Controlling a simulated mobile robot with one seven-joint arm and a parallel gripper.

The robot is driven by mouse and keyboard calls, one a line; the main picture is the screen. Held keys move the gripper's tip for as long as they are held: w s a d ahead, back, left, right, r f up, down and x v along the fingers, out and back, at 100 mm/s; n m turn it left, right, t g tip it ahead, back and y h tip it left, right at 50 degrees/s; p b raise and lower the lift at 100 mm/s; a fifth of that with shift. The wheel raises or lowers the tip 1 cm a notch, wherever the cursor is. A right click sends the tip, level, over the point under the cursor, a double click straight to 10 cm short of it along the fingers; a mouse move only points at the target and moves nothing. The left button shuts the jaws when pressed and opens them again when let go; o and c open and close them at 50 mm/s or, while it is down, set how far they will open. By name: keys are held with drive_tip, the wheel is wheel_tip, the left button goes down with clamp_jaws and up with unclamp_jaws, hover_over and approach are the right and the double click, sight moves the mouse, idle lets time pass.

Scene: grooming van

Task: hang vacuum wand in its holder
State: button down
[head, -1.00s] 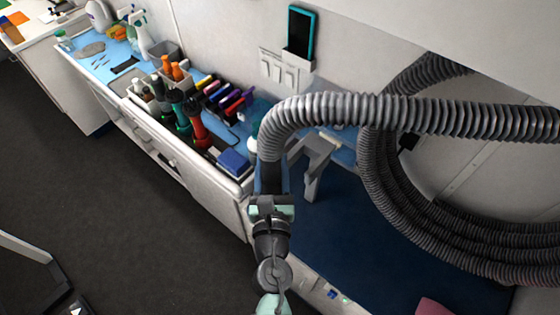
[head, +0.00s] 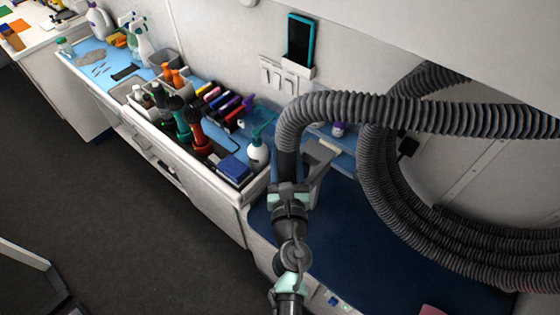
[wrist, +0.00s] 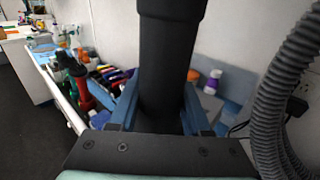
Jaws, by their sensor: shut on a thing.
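The vacuum wand (head: 287,164) is a black tube on the end of a ribbed grey hose (head: 400,112). My gripper (head: 287,186) is shut on the wand. In the wrist view the black wand (wrist: 167,75) stands roughly upright between my two blue fingers (wrist: 160,115). A grey bracket (head: 318,158), which may be the holder, is just right of the wand above the blue surface. The hose and gripper partly cover it, and I cannot tell whether the wand touches it.
More hose (head: 385,185) hangs coiled at right. A phone (head: 299,40) sits on the wall. The dark floor (head: 110,215) is clear.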

drive_tip(key=w+d, duration=0.4)
drive_tip(key=w, duration=0.2)
drive_tip(key=shift+w+d+b, duration=0.3)
drive_tip(key=shift+w+d, duration=0.05)
drive_tip(key=shift+d, duration=0.05)
idle(0.3)
drive_tip(key=shift+f+b, duration=0.65)
drive_tip(key=shift+b, duration=0.15)
idle(0.8)
drive_tip(key=shift+c, duration=1.4)
unclamp_jaws()
drive_tip(key=shift+o, duration=0.6)
drive_tip(key=shift+s+f, duration=0.1)
drive_tip(key=shift+f, duration=0.1)
drive_tip(key=shift+o, duration=0.8)
drive_tip(key=shift+r, duration=0.1)
